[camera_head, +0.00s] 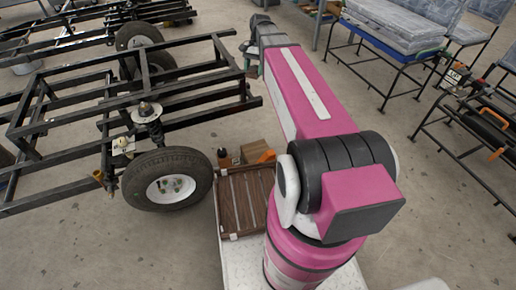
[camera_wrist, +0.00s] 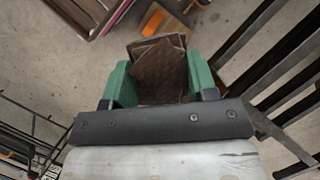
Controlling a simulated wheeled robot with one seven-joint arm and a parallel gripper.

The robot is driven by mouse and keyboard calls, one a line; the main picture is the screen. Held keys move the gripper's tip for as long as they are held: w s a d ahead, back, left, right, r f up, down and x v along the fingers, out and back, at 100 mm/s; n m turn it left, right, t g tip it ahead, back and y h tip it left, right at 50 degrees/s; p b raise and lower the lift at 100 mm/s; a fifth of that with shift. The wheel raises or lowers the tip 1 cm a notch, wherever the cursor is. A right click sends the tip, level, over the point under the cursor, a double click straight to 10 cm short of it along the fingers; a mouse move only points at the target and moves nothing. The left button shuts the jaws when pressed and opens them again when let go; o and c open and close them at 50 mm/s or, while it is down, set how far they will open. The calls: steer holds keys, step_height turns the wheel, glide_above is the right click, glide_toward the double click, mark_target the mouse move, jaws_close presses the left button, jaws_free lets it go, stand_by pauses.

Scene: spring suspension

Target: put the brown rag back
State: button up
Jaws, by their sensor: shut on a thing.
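The brown rag (camera_wrist: 158,80) shows in the wrist view, folded and dark brown, between the green fingers of my gripper (camera_wrist: 157,68). My gripper is shut on it and the rag hangs above the concrete floor. In the head view, my gripper is at the far end of the pink arm, by the right end of the black frame, and the rag cannot be made out there.
A brown slatted tray (camera_head: 228,207) lies on my white base, with a cardboard box (camera_head: 254,150) and an orange item (camera_head: 266,156) behind it. The black frame with a wheel (camera_head: 165,182) stands left. Racks (camera_head: 385,55) stand right, with open floor between.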

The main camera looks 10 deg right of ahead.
steer(key=w+a+f+m+t+y, duration=0.1)
steer(key=w+a+f+m, duration=0.15)
steer(key=f, duration=0.85)
steer(key=w+a+f+m, duration=0.15)
steer(key=w+f, duration=0.25)
steer(key=f, duration=0.6)
steer(key=m+t, duration=0.2)
steer(key=m, duration=0.3)
glide_above(254, 150)
steer(key=d, duration=0.1)
steer(key=shift+y, duration=0.4)
step_height(254, 150, down, 35)
steer(key=shift+d+r, duration=0.15)
steer(key=shift+f, duration=2)
steer(key=shift+f, duration=0.1)
steer(key=o, duration=0.9)
